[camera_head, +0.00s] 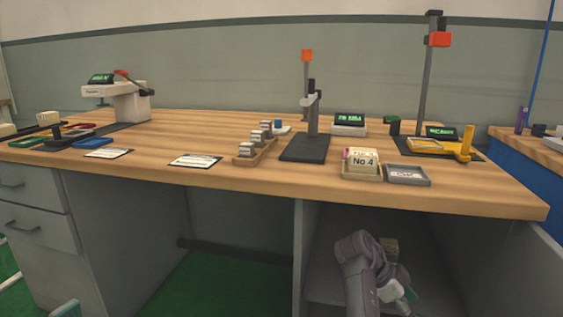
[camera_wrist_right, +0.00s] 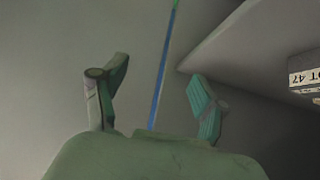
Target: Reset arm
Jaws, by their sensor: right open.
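My right arm (camera_head: 357,272) is raised in front of the open bay under the workbench, below the table edge. Its gripper (camera_head: 402,291) is at the lower right of the head view, partly hidden by the wrist. In the right wrist view the two teal fingers of my right gripper (camera_wrist_right: 155,100) stand wide apart with nothing between them. My left arm and gripper cannot be made out; a small teal piece at the lower left edge of the head view is too cut off to identify.
The wooden workbench (camera_head: 210,130) holds stands, displays, cards and small trays. A "No 4" card block (camera_head: 363,163) and a grey tray (camera_head: 407,175) sit near its front edge, above my right arm. A labelled box (camera_wrist_right: 305,78) shows at the wrist view's right edge. Drawers (camera_head: 35,205) are left.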

